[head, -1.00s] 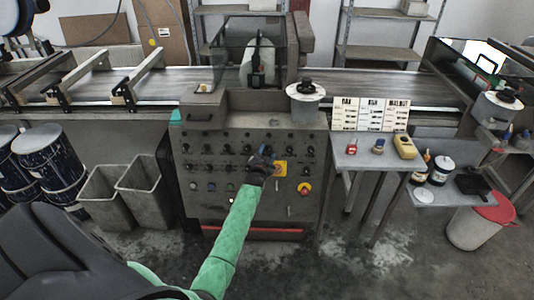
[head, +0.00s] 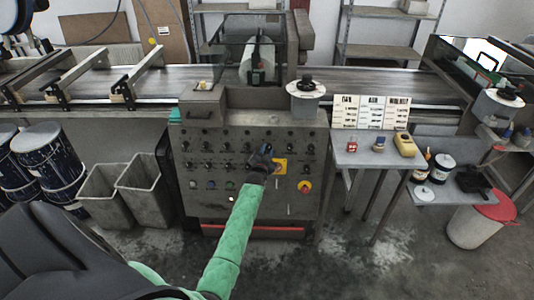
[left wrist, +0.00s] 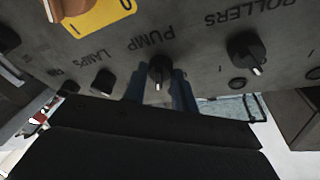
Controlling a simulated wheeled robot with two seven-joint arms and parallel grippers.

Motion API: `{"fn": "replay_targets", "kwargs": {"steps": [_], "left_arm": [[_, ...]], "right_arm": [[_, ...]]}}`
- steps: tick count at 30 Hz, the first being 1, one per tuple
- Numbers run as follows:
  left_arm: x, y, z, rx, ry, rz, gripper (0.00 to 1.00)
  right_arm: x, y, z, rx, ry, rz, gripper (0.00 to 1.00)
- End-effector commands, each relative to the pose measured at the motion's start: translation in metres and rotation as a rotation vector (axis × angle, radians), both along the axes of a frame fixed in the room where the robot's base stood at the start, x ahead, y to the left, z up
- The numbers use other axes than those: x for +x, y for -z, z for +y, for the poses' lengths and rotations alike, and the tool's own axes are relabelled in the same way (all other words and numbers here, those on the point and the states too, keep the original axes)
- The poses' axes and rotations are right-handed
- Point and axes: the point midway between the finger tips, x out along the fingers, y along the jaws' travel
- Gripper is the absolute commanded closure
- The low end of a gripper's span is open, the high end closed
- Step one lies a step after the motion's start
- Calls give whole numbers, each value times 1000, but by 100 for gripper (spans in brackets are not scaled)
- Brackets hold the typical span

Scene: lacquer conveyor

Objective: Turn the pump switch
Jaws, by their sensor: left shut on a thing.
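The pump switch (left wrist: 160,72) is a small black knob under the label PUMP, which reads upside down in the left wrist view. The fingers of my left gripper (left wrist: 160,90) stand on both sides of this knob, shut on it. In the head view my left gripper (head: 263,156) is at the front of the grey control panel (head: 215,210), left of a yellow switch plate, and it hides the pump switch there. The knob's pointer end faces down in the left wrist view. My right gripper is not in view.
Close by are the rollers knob (left wrist: 246,52), the lamps knob (left wrist: 104,82) and the yellow plate (left wrist: 100,18) with a brownish handle. A red-and-yellow button (head: 305,187) sits lower right. A side table (head: 365,155) stands right; grey bins (head: 143,192) stand left.

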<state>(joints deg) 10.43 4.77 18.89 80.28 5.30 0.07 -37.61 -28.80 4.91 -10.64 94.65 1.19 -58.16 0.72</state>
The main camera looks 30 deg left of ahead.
Motion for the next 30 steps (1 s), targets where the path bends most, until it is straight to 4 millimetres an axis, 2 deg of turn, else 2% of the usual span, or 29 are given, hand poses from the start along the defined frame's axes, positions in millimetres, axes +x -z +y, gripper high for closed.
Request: {"fn": "replay_targets", "kwargs": {"steps": [3, 12, 18, 24, 30], "left_arm": [[1, 4, -2, -81, -17, -50, 95], [2, 5, -5, -320, -68, -196, 95], [2, 5, -5, -475, -101, -290, 95], [3, 5, -7, -606, -129, -369, 95], [3, 4, -7, -699, -148, -428, 95]], "right_arm": [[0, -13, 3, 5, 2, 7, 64], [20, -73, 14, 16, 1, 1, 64], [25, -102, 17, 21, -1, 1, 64], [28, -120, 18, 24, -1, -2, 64], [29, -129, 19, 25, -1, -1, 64]]}}
